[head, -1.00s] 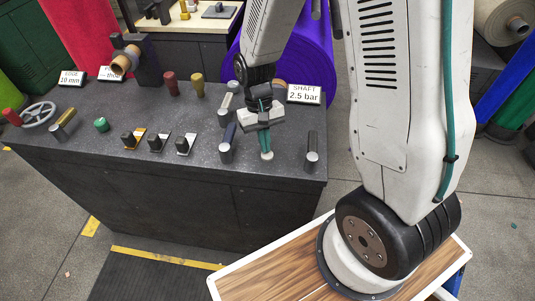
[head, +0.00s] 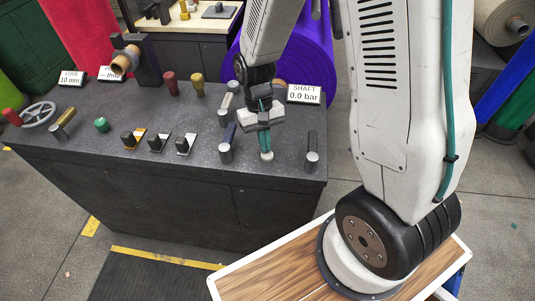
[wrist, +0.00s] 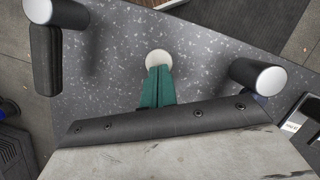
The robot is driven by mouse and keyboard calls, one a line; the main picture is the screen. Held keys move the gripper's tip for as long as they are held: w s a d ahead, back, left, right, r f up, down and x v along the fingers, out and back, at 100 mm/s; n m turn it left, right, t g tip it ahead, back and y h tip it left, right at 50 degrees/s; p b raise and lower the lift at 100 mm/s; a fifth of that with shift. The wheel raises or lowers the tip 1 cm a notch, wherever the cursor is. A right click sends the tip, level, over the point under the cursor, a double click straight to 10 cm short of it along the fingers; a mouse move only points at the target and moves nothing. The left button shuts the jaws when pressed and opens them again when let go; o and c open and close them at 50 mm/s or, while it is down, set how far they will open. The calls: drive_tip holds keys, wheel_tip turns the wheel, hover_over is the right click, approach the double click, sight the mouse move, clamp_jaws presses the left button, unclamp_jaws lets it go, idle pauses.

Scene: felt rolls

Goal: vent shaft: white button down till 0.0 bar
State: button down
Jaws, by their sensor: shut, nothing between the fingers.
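The white button (head: 267,156) is on the dark console top near its right front, and it also shows in the wrist view (wrist: 158,60). My gripper (head: 265,149) points down with its teal fingers together and empty. The fingertips are at the white button and seem to touch it; they cover part of it in both views. How far the button is pressed cannot be told. The shaft display (head: 304,94), a white sign at the back right of the console, reads 0.0 bar.
A lever (head: 226,145) stands close left of my gripper and another lever (head: 312,151) stands to the right. Several toggle switches (head: 157,142), a green knob (head: 102,125) and a grey handwheel (head: 38,115) are further left. The console's front edge is close to the button.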

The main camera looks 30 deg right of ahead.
drive_tip(key=shift+r, duration=3)
drive_tip(key=v, duration=0.8)
drive_tip(key=s+d+r+t, duration=0.1)
drive_tip(key=s+r+t, duration=0.1)
drive_tip(key=s+r, duration=0.4)
drive_tip(key=s+d+r+n+t, duration=0.1)
drive_tip(key=s+r, duration=0.5)
drive_tip(key=s, duration=0.7)
drive_tip(key=shift+d+t, duration=0.3)
drive_tip(key=shift+t, duration=0.6)
drive_tip(key=shift+s, duration=0.1)
